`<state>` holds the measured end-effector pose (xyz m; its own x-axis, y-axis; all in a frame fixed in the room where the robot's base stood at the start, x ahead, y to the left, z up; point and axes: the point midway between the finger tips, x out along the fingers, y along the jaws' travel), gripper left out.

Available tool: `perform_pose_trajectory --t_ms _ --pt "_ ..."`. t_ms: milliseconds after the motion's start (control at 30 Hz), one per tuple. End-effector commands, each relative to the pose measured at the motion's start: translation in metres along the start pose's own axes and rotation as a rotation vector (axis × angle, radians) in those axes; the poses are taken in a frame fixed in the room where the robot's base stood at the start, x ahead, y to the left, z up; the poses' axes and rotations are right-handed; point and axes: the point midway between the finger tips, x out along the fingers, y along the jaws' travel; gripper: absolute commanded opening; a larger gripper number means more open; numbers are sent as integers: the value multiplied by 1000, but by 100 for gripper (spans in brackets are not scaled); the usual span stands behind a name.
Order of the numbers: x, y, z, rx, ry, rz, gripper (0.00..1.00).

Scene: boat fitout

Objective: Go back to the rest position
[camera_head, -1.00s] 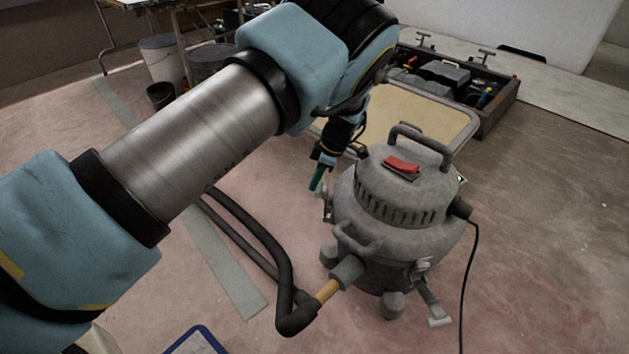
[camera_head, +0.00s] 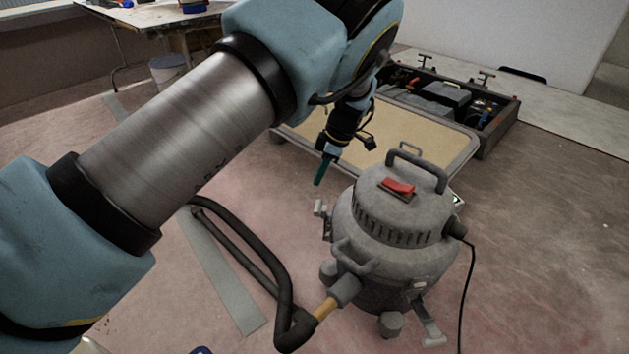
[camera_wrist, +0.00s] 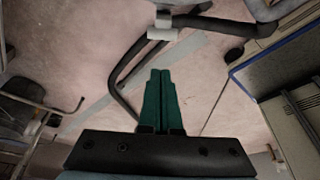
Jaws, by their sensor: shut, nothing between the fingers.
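My gripper (camera_head: 321,172) hangs from my arm in the head view, just left of and above the grey vacuum. Its green fingers are together and empty. In the wrist view the gripper (camera_wrist: 160,75) shows both green fingers side by side, pointing at the floor, with nothing between them. The vacuum (camera_head: 392,225) stands on the floor with a red switch on its lid. Its black hose (camera_head: 272,262) loops over the floor to the left and also shows in the wrist view (camera_wrist: 125,75).
A tan-topped panel (camera_head: 420,130) lies behind the vacuum. An open tool box (camera_head: 495,130) stands beyond it at the right. A table (camera_head: 150,18) and a white bucket (camera_head: 166,68) are at the back left. A black cord (camera_head: 467,290) runs down right of the vacuum.

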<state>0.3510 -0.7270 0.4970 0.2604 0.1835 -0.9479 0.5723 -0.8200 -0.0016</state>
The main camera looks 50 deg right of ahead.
Motion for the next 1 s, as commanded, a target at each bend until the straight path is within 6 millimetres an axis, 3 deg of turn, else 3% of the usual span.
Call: perform_pose_trajectory --t_ms 567,667,767,867,1000 --pt "0 0 0 0 1 0 0" --pt "0 1 -9 -1 -4 -4 0" --pt "0 3 -42 3 -25 -21 0" --pt "1 -1 -102 22 -65 -45 0" --pt "2 -26 -201 77 -144 -62 0"
